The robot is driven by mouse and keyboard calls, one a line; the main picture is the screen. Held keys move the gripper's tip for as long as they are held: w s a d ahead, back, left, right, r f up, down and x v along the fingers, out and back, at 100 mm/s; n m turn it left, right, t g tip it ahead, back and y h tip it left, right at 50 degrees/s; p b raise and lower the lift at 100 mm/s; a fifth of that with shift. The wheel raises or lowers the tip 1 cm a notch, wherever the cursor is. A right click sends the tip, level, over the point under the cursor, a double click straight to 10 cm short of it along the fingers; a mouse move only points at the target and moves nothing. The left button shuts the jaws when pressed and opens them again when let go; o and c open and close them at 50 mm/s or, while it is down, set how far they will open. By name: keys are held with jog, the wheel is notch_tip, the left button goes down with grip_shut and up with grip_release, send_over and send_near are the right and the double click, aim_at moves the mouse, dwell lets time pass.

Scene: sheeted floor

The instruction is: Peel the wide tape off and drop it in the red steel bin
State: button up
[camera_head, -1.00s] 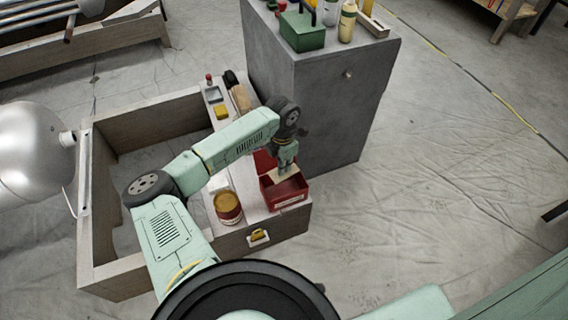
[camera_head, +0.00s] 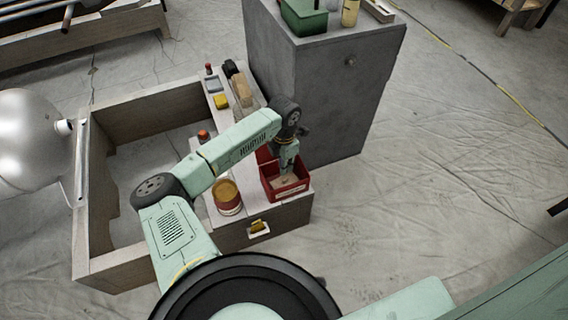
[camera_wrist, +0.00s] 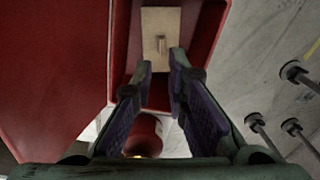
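The red bin (camera_head: 287,193) is an open-topped red box at the near right end of the bench. In the wrist view its red wall (camera_wrist: 205,45) surrounds a flat tan piece (camera_wrist: 150,24) with a small raised nub. This piece may be the wide tape; I cannot tell for sure. It also shows low inside the bin in the head view (camera_head: 281,183). My gripper (camera_head: 288,172) points down into the bin. In the wrist view its fingers (camera_wrist: 162,62) are apart over the tan piece, with a gap between them.
A round tin (camera_head: 227,197) with a yellowish top stands left of the bin. A yellow block (camera_head: 221,102) and other small items lie farther back on the bench (camera_head: 243,236). A tall grey cabinet (camera_head: 335,110) stands close behind the bin. A silver tank (camera_head: 28,140) is at the left.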

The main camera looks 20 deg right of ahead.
jog(key=o, duration=0.3)
jog(key=shift+r, duration=0.1)
notch_tip(320, 180, up, 12)
dwell(0.5)
